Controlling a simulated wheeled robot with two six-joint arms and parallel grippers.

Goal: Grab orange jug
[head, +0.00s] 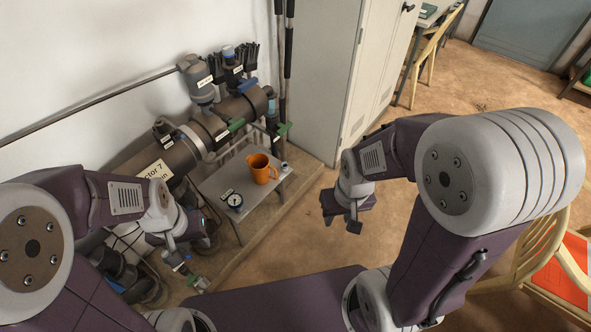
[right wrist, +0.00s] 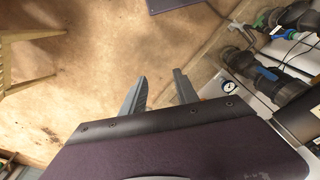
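The orange jug (head: 262,170) stands upright on a small grey metal bench (head: 215,186), with its handle towards the right. My right gripper (head: 343,218) hangs over bare floor to the right of the bench, apart from the jug. In the right wrist view its two fingers (right wrist: 160,88) are spread with nothing between them. My left gripper (head: 192,246) is low at the left, in front of the bench's left end; its fingers are too unclear to tell how they stand. I cannot make out the jug clearly in the right wrist view.
A round pressure gauge (head: 235,201) lies on the bench left of the jug, and a small bluish item (head: 284,168) is at its right edge. A thick pipe manifold (head: 182,150) runs behind. A grey cabinet (head: 345,75) stands behind right. Floor right of the bench is clear.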

